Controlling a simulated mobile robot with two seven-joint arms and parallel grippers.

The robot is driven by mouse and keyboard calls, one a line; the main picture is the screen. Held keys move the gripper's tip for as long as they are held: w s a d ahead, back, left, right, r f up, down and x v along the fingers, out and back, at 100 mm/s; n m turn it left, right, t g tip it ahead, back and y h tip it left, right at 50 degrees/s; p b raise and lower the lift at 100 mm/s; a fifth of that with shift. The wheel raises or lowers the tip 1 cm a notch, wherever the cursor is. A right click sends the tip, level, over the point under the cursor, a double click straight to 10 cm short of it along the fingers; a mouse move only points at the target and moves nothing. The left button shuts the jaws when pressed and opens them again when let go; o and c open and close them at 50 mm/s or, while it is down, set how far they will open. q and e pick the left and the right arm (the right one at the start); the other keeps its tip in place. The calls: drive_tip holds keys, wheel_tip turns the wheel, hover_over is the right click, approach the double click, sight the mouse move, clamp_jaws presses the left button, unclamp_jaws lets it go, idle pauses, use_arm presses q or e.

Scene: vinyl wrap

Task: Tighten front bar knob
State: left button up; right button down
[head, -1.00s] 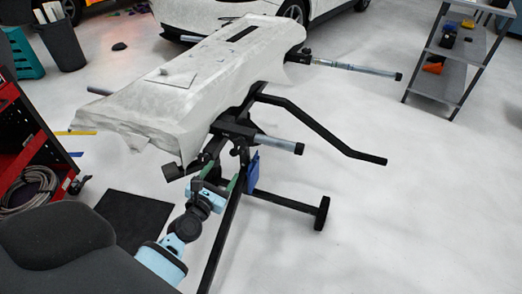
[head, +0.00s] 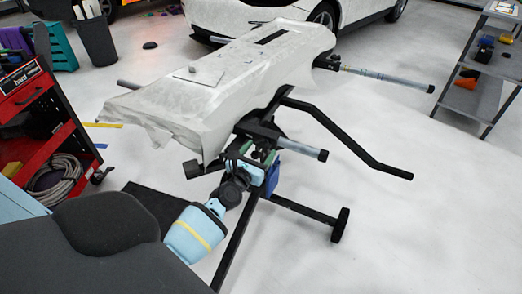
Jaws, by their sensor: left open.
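A black stand (head: 232,248) holds a long panel (head: 175,105) covered in pale wrap. Its front bar (head: 300,147), a grey tube with a black end cap, sticks out to the right below the panel. My left gripper (head: 258,154) is open at the stand's head, close to the inner end of this bar. Its green-edged fingers point up around dark parts there. I cannot tell whether they touch the knob, which the fingers and the clamp parts hide or blend with. My right gripper is out of view.
A bent black bar (head: 350,145) and a rear tube (head: 385,77) reach right. A red tool cart (head: 60,130) stands left, a grey shelf (head: 470,97) right. The floor at right is clear.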

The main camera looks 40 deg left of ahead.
use_arm(q)
drive_tip(key=shift+w+a, duration=0.1)
drive_tip(key=shift+w, duration=0.5)
drive_tip(key=c, duration=1)
